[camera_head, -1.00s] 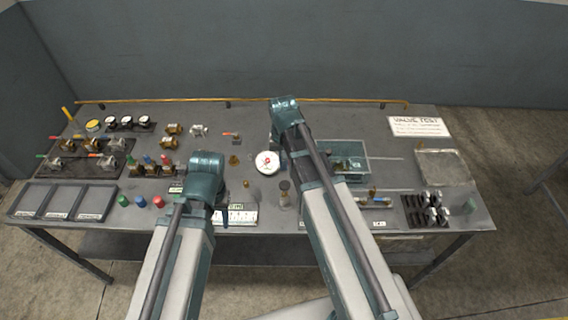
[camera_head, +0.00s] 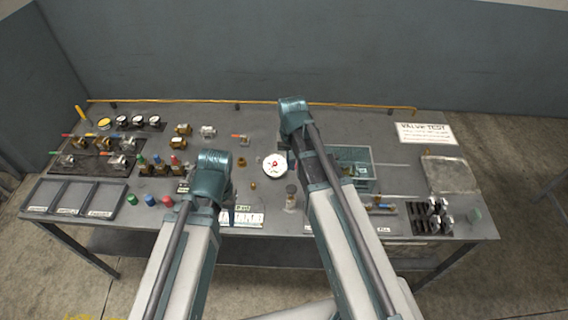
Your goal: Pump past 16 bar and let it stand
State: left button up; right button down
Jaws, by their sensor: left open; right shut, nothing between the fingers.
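A round white dial gauge (camera_head: 274,165) with a red mark faces up near the middle of the bench; its reading is too small to tell. A clear-walled teal box (camera_head: 358,172) stands right of it, partly behind my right arm. I cannot make out a pump lever. My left gripper (camera_head: 229,214) is mostly hidden by its own arm, low over the bench near a white printed strip (camera_head: 245,219); it is open. My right gripper (camera_head: 285,141) is mostly hidden by its arm, just above and right of the gauge; it is shut and empty.
Valves with coloured handles (camera_head: 90,147) and small gauges (camera_head: 138,120) fill the left side. Three grey trays (camera_head: 78,196) lie front left. A VALVE TEST sign (camera_head: 427,134), a clear flat tray (camera_head: 450,174) and a black rack (camera_head: 425,216) are at right. The back middle is mostly clear.

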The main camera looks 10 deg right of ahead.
jog(key=shift+r, duration=0.1)
jog(key=r+p, duration=0.3)
jog(key=shift+s+d+r, duration=0.1)
jog(key=shift+d, duration=0.15)
jog(key=shift+a, duration=0.1)
jog(key=b, duration=1.4)
send_near(291, 188)
notch_tip(291, 188, down, 7)
jog(key=shift+r, duration=0.1)
